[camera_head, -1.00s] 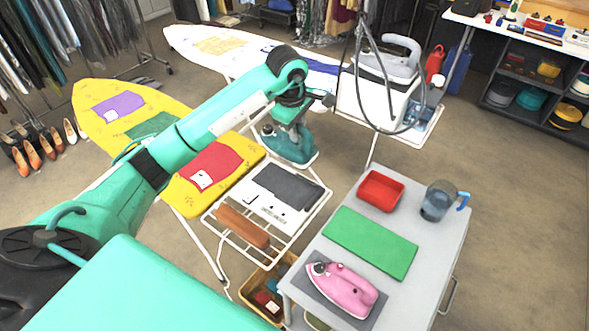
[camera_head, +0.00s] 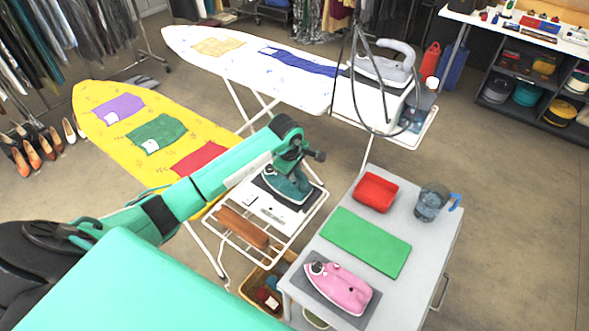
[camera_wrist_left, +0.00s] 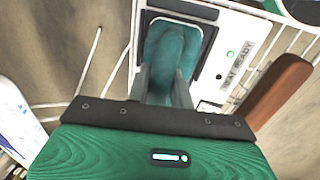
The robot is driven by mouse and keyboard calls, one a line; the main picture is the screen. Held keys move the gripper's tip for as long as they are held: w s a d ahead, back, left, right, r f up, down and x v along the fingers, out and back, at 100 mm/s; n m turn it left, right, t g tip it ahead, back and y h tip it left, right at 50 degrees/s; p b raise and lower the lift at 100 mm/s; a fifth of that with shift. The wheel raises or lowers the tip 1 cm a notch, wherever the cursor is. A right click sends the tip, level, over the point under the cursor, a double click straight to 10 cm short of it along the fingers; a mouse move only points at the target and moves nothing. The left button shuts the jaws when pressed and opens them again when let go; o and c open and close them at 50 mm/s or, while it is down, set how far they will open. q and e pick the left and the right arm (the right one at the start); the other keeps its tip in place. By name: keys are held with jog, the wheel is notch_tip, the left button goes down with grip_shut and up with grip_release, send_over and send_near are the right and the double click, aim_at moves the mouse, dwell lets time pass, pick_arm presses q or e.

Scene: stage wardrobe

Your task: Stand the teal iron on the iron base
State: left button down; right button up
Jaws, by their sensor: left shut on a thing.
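The teal iron (camera_head: 288,187) is gripped by my left gripper (camera_head: 289,168), whose fingers are shut on its handle. It is over the dark plate of the white iron base (camera_head: 262,209), on the wire rack at the end of the yellow ironing board. In the left wrist view the teal iron (camera_wrist_left: 172,50) lies within the outline of the dark plate, and the iron base (camera_wrist_left: 232,57) shows a green light and "HEAT READY". The fingers (camera_wrist_left: 166,90) hide part of the iron. I cannot tell whether its sole touches the plate. My right gripper is not in view.
A brown roll-shaped block (camera_head: 242,228) lies beside the base on the rack. A white ironing board (camera_head: 285,82) stands behind.

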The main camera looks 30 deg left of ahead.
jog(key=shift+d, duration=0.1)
pick_arm(q)
jog(key=shift+f, duration=0.15)
jog(key=c, duration=1.4)
grip_release()
jog(key=shift+o, duration=0.8)
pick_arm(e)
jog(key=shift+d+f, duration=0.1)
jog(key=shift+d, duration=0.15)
pick_arm(q)
jog(key=shift+r, duration=0.65)
notch_tip(320, 180, up, 11)
jog(key=s+b, duration=0.2)
jog(key=b, duration=0.1)
jog(key=shift+s+a, duration=0.15)
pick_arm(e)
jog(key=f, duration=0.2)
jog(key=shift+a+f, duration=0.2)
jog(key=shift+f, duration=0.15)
pick_arm(q)
jog(key=shift+f, duration=0.1)
